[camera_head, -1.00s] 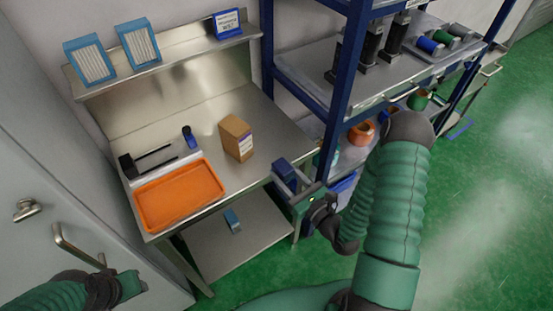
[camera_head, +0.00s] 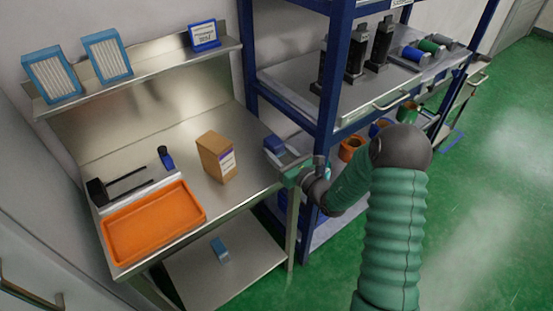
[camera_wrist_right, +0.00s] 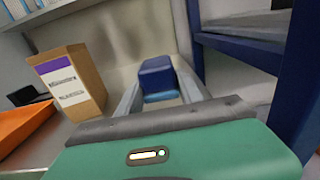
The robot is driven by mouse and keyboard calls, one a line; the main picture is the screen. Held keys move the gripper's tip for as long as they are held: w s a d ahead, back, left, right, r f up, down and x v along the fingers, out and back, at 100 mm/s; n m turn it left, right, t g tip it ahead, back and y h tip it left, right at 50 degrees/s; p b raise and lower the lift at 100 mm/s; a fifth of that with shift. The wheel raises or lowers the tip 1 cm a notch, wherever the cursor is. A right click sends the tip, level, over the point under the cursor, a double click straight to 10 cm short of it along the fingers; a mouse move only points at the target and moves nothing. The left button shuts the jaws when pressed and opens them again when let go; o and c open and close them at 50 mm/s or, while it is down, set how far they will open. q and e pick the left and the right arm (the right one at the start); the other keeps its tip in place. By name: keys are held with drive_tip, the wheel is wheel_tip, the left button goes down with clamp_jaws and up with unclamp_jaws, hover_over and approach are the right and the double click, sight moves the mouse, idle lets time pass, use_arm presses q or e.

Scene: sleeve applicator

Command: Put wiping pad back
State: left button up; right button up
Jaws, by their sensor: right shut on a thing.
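The wiping pad, a dark blue block (camera_head: 274,145) with a lighter blue underside, is in my right gripper (camera_head: 283,155) by the right end of the steel table (camera_head: 235,115). The wrist view shows the pad (camera_wrist_right: 157,76) between the two grey fingers of the right gripper (camera_wrist_right: 160,95). The pad appears at about tabletop height, right of the brown carton (camera_head: 213,158). I cannot tell whether it touches the tabletop. My left gripper is out of view.
An orange tray (camera_head: 122,260) and a small dark blue item (camera_head: 166,158) are on the table. A light blue box (camera_head: 219,249) lies on the lower shelf. A blue-framed rack (camera_head: 331,85) stands close to my right gripper. The tabletop behind the carton is clear.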

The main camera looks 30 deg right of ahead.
wheel_tip(320, 180, down, 3)
drive_tip(key=shift+a+f, duration=0.1)
drive_tip(key=shift+f, duration=0.05)
drive_tip(key=shift+a+f, duration=0.1)
drive_tip(key=shift+f, duration=0.05)
drive_tip(key=shift+a, duration=0.15)
drive_tip(key=shift+b, duration=0.3)
drive_tip(key=o, duration=1.2)
drive_tip(key=shift+s, duration=0.1)
drive_tip(key=s+d, duration=0.1)
drive_tip(key=s, duration=1)
drive_tip(key=shift+s, duration=0.4)
